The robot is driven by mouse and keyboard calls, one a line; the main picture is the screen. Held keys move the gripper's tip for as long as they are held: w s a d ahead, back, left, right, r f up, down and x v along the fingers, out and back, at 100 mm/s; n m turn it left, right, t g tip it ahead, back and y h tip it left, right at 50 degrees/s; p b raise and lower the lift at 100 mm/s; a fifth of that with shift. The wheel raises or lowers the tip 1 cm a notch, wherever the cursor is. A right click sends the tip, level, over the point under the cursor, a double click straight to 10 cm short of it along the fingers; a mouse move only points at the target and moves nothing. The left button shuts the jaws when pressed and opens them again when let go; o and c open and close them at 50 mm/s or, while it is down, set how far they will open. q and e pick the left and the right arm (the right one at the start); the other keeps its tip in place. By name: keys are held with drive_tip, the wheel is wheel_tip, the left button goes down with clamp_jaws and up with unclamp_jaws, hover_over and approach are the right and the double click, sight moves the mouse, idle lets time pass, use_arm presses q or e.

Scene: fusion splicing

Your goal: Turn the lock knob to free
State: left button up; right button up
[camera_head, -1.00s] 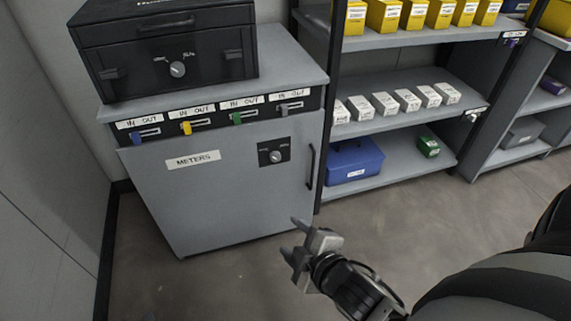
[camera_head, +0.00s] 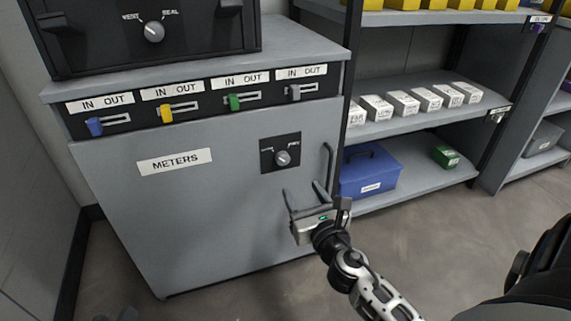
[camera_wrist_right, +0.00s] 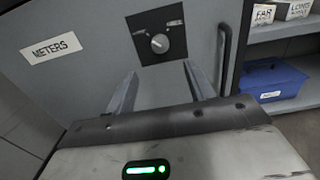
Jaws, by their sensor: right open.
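The lock knob (camera_head: 282,158) is a small round grey knob on a black square plate (camera_head: 268,146), high on the right of the METERS cabinet door (camera_head: 220,210). Small labels on either side of it are too small to read. The knob also shows in the right wrist view (camera_wrist_right: 160,43), beyond and between my fingertips. My right gripper (camera_head: 303,193) is open and empty, below and in front of the knob, apart from it. A dark shape, seemingly my left gripper (camera_head: 128,314), barely shows at the bottom left edge; its jaws cannot be made out.
A vertical door handle (camera_head: 328,174) is right of the knob. Above the door are several coloured IN/OUT sliders (camera_head: 165,113). A black box with a VENT/SEAL knob (camera_head: 154,32) stands on top. Shelves to the right hold a blue case (camera_head: 369,172) and several white boxes (camera_head: 403,102).

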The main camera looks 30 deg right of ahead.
sight(284, 161)
drive_tip(key=b+x, duration=0.1)
drive_tip(key=x, duration=1)
drive_tip(key=shift+w, duration=0.2)
drive_tip(key=c, duration=1)
